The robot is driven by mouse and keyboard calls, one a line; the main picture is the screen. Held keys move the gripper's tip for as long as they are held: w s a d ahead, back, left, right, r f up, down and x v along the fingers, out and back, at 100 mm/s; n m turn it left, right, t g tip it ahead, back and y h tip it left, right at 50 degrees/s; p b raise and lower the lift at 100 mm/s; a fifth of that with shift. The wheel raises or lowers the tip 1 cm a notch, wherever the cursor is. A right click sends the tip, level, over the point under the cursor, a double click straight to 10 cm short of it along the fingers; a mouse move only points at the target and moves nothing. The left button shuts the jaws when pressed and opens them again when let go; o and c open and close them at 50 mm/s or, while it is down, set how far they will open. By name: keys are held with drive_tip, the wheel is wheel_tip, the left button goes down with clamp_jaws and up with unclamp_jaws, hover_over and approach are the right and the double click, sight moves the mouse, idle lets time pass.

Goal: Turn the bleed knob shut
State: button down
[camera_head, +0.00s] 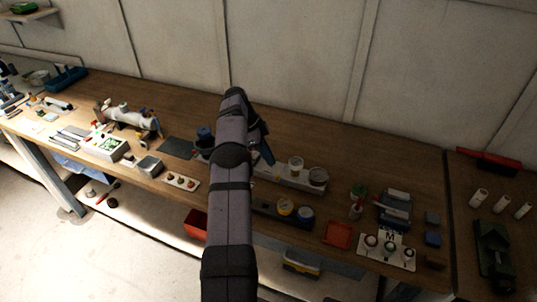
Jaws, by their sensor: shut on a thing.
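My arm rises across the middle of the picture and bends down over the workbench (330,150). My gripper (264,153) is at the lower end of the bend and is largely hidden by my own forearm. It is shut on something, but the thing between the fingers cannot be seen. A grey block with two round white-rimmed cups (296,164) sits just right of my gripper. A dark blue part (205,137) shows just left of the arm. I cannot make out the bleed knob; the area behind my arm is hidden.
A white cylindrical apparatus (128,116) lies at the left. A white plate with several small knobs (182,181) is left of the arm. A panel with dials marked M (387,250), a red tray (338,235) and blue boxes (396,207) stand right. The bench's back strip is clear.

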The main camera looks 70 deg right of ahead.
idle(0.4)
drive_tip(key=c, duration=1.9)
unclamp_jaws()
drive_tip(key=shift+w+r, duration=0.1)
drive_tip(key=shift+r, duration=0.05)
drive_tip(key=shift+w+r, duration=0.1)
drive_tip(key=shift+r, duration=0.15)
drive_tip(key=p+v, duration=0.2)
drive_tip(key=v, duration=0.4)
drive_tip(key=shift+r, duration=0.25)
drive_tip(key=shift+a, duration=0.1)
